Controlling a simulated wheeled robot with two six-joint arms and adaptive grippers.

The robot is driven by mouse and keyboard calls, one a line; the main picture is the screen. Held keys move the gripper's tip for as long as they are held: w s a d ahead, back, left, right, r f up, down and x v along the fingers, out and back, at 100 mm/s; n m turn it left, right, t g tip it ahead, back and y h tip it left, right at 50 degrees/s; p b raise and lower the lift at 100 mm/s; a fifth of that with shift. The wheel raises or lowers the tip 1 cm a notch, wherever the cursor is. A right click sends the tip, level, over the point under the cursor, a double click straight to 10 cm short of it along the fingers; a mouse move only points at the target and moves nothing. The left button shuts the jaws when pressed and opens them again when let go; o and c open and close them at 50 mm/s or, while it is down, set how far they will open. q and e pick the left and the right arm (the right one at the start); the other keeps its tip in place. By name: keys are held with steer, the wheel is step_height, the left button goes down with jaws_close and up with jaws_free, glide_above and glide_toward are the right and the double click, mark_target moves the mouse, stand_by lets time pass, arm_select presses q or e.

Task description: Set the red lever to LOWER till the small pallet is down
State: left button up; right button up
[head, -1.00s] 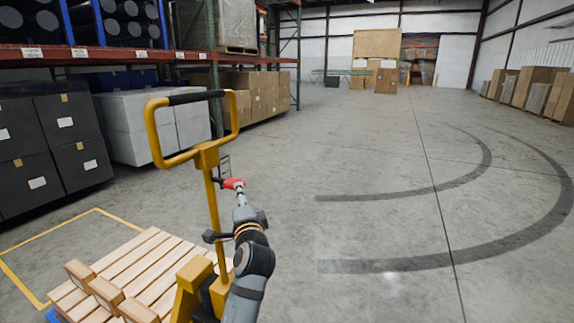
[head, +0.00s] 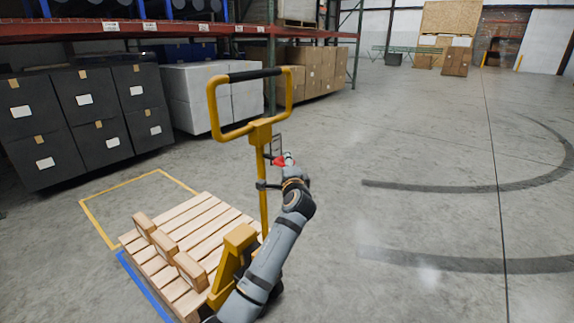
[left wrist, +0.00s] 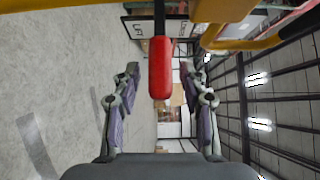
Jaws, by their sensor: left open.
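The red lever (head: 279,161) sits on the yellow handle post (head: 262,190) of a pallet jack, below its loop handle. In the left wrist view the red lever (left wrist: 161,70) hangs down from the top, between the fingers in the picture. My left gripper (head: 288,161) is at the lever in the head view. It is open (left wrist: 159,82), with a finger on each side and a gap to the red grip. I cannot tell the lever's setting. The small pallet (head: 203,234) is at the jack's lower end; its height above the floor is unclear. My right gripper is not in view.
Several wooden blocks (head: 163,243) stand on the pallet. A yellow outline (head: 98,219) and a blue strip (head: 142,288) lie on the floor beside it. Dark crates (head: 92,127) and white boxes (head: 213,95) stand under the rack behind. The floor to the right is clear.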

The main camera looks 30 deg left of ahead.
arm_select(q)
steer(key=shift+w+a, duration=0.15)
steer(key=shift+c, duration=0.5)
jaws_close()
